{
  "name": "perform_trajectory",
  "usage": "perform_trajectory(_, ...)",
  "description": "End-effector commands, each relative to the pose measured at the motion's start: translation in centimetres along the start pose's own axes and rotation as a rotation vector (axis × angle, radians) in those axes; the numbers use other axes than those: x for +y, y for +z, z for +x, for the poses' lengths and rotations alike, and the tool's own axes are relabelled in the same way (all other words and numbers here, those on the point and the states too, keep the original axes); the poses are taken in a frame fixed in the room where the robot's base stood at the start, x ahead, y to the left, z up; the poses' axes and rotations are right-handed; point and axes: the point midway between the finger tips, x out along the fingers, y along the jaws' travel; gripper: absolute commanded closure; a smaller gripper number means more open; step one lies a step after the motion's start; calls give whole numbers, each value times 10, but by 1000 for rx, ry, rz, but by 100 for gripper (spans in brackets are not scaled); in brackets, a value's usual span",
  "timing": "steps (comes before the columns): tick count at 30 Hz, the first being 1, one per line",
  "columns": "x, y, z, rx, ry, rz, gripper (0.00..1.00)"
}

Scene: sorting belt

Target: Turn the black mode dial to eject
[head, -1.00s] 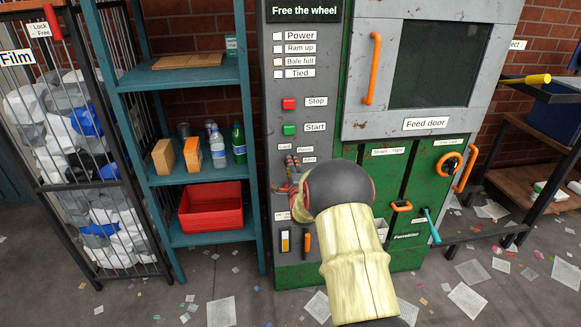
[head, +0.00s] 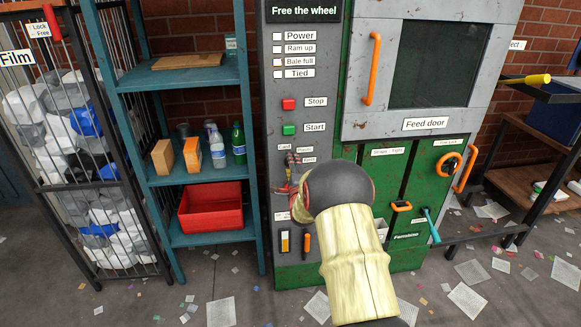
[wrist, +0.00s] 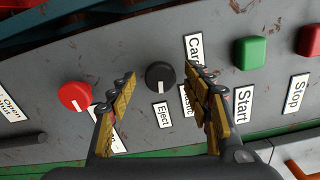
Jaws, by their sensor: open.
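The black mode dial (wrist: 160,77) is a round knob on the grey panel, seen in the wrist view. The Card, Plastic and Eject labels are around it, with Eject (wrist: 163,115) just below it in that picture. My gripper (wrist: 161,80) is open, with one finger on each side of the dial. Gaps show between the fingers and the knob, and nothing is held.
The green Start button (wrist: 249,52) and red Stop button (wrist: 311,41) are to the right. A teal shelf (head: 180,77) stands left of the machine, and the orange-handled feed door (head: 440,65) is at upper right.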

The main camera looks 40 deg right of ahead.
Motion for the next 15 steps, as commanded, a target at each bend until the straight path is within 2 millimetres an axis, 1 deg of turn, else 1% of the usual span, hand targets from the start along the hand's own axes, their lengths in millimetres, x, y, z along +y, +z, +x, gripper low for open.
perform_trajectory(4, -1, 0, -7, 0, -1, 0, 50)
perform_trajectory(7, 0, 0, -20, 0, 1, 0, 50)
perform_trajectory(15, 0, 0, -73, 0, 1, 0, 50)
